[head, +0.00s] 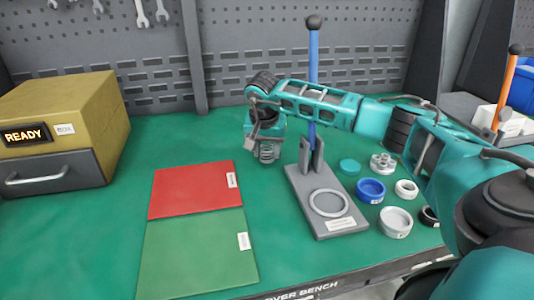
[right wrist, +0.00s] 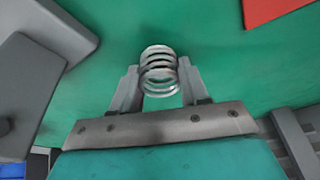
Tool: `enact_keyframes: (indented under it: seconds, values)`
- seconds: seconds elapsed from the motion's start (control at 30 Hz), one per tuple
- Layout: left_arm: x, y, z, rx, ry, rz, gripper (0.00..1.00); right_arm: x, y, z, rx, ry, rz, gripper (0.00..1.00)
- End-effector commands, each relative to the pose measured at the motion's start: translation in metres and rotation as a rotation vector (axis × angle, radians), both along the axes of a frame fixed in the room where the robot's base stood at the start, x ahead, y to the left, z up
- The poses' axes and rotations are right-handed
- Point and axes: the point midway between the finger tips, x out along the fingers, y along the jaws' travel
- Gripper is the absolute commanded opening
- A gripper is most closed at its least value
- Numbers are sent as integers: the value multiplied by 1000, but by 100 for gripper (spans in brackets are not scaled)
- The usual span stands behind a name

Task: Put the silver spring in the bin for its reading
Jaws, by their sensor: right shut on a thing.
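The silver spring (head: 267,153) is in my right gripper (head: 267,141), above the green bench behind the grey press stand. In the right wrist view the spring (right wrist: 160,73) sits between the two fingers of the gripper (right wrist: 160,85), which are shut on it. A red mat (head: 190,190) and a green mat (head: 195,252) lie side by side on the bench, left of the press. They could be the bins, but their small labels are unreadable. My left gripper does not show.
The grey press stand (head: 298,192) with an upright blue lever (head: 313,65) stands right of the mats. Several rings and caps, including a blue ring (head: 371,190) and a white ring (head: 395,222), lie to its right. The bench between box and mats is clear.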

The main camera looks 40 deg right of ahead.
Motion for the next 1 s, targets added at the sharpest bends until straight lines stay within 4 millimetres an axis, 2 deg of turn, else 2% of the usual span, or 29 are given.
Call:
enact_keyframes:
  seconds: [0.03, 0.33, 0.63, 0.83, 1.0]
  values:
    - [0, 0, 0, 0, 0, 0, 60, 0, 0, 0, 0, 0, 0, 36]
    - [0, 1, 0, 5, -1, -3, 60, 0, 0, 1, -1, -1, -1, 8]
    - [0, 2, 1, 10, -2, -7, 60, 0, 0, 7, 0, -2, -1, 8]
    - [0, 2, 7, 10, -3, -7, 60, 1, 0, 31, 0, -3, 0, 8]
    - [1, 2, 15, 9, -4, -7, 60, 1, 0, 69, 0, -5, -1, 8]
